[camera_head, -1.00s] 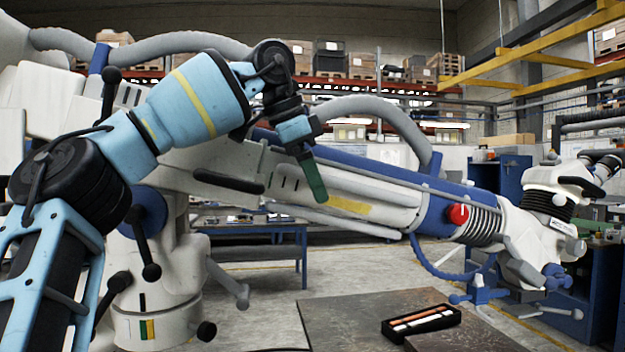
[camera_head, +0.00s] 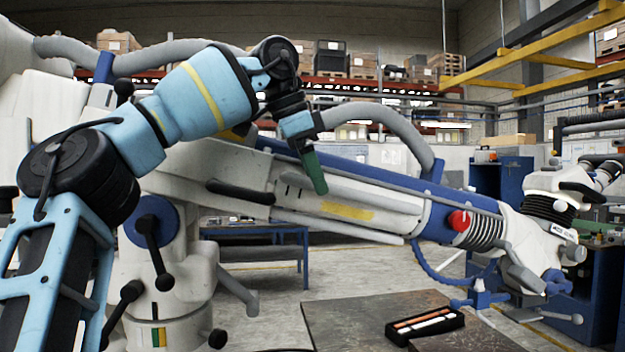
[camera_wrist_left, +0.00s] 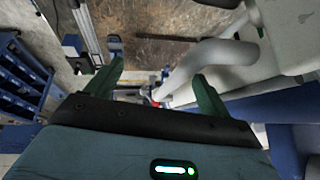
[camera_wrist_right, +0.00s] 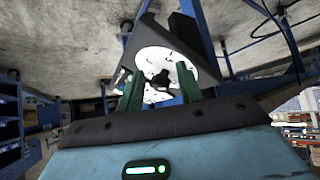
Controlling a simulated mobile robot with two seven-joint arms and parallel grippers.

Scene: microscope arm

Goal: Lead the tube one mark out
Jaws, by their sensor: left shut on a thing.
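The tube (camera_head: 375,200) is the white and blue slanting arm of the microscope, with a yellow mark (camera_head: 346,210) on its side and a red knob (camera_head: 459,221) further out. It slopes down to the microscope head (camera_head: 545,210) at the right. My left gripper (camera_head: 318,185) comes from above, its green fingers at the tube's upper part. The left wrist view shows its fingers apart, with a pale grey pipe (camera_wrist_left: 210,62) between and beyond them. The exact contact is hidden. My right gripper (camera_wrist_right: 160,88) shows only in its wrist view, fingers apart, before a white disc (camera_wrist_right: 165,62).
A white stand (camera_head: 165,300) with black levers carries the arm at the left. A black tray (camera_head: 425,325) with light sticks lies on a dark plate at the front. A grey hose (camera_head: 370,110) arches behind the tube. Blue benches stand behind; open floor lies between.

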